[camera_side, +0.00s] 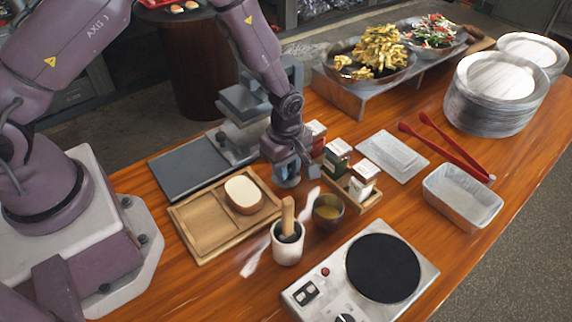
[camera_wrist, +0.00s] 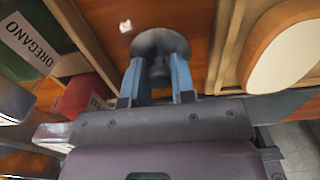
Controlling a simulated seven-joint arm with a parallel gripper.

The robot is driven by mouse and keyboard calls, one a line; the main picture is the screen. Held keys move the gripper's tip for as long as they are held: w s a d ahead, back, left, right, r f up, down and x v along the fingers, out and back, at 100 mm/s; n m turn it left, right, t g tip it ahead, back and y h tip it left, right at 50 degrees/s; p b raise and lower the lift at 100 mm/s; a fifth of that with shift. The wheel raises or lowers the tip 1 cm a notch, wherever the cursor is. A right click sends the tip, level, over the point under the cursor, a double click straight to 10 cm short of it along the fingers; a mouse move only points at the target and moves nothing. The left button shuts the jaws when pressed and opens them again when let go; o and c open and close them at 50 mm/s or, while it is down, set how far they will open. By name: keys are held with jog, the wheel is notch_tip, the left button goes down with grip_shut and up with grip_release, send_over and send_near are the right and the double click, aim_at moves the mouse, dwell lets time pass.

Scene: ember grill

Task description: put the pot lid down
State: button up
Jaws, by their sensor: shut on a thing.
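My gripper (camera_side: 289,170) points down over the wooden table, between the bread board and the spice rack. Its blue fingers also show in the wrist view (camera_wrist: 157,75), shut on the dark knob of a small round grey pot lid (camera_wrist: 160,40). In the side view the lid (camera_side: 287,183) is a small grey disc under the fingers, partly hidden by them. It is low over the table; I cannot tell whether it touches the wood.
Bread (camera_side: 243,194) lies on a wooden board (camera_side: 205,232) to the left. Spice boxes (camera_side: 337,157) stand right. A grey press (camera_side: 240,125) stands behind.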

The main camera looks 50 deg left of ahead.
jog(key=shift+f, duration=0.1)
jog(key=o, duration=0.9)
notch_tip(320, 180, up, 22)
jog(key=s+a+m+t, duration=0.2)
jog(key=s+m, duration=0.1)
jog(key=m, duration=0.1)
jog(key=s+a+r+m+t, duration=0.1)
jog(key=s+r+m, duration=0.5)
jog(key=s+m, duration=0.1)
jog(key=s+a+r+m+t, duration=0.2)
jog(key=s+r+m, duration=0.4)
jog(key=s, duration=0.4)
jog(key=shift+a+m+t, duration=0.25)
jog(key=shift+m+t, duration=0.05)
jog(key=shift+m, duration=0.2)
